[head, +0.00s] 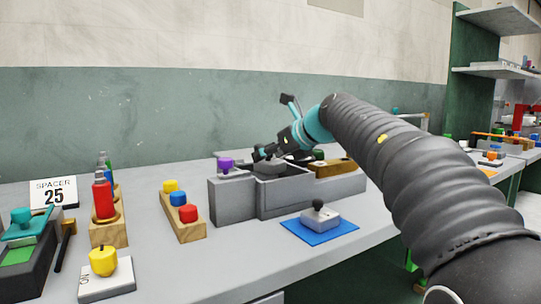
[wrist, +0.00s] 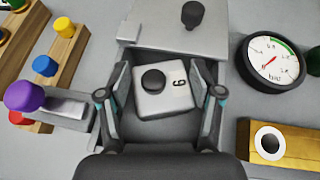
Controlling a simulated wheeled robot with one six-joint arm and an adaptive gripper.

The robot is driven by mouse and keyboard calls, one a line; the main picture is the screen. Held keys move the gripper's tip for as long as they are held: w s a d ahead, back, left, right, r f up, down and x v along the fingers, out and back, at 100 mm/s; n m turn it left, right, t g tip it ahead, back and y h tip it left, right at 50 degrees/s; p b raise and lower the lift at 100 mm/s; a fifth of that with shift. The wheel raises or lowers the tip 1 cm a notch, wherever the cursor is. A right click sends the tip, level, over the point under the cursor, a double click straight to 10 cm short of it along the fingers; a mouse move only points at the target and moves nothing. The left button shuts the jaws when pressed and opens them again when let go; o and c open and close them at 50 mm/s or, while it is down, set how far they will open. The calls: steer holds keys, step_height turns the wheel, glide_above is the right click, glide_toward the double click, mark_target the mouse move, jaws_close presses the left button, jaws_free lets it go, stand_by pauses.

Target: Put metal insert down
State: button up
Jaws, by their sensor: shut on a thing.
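The metal insert (wrist: 166,103) is a light grey square block with a round black knob and a dark digit on a pale label, 6 or 9. In the wrist view it lies between the two fingers of my gripper (wrist: 162,108), which is shut on it. In the head view my gripper (head: 268,155) is over the grey press box (head: 285,197), and the insert (head: 270,168) shows only in part beneath it. I cannot tell whether the insert touches the surface under it.
A grey plate (wrist: 175,32) with a dark knob lies ahead. Another knobbed grey block (head: 320,219) sits on a blue mat (head: 340,231) in front of the press box.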

steer(key=shift+f, duration=0.55)
steer(key=o, duration=1.4)
steer(key=shift+r, duration=0.55)
steer(key=v, duration=1.2)
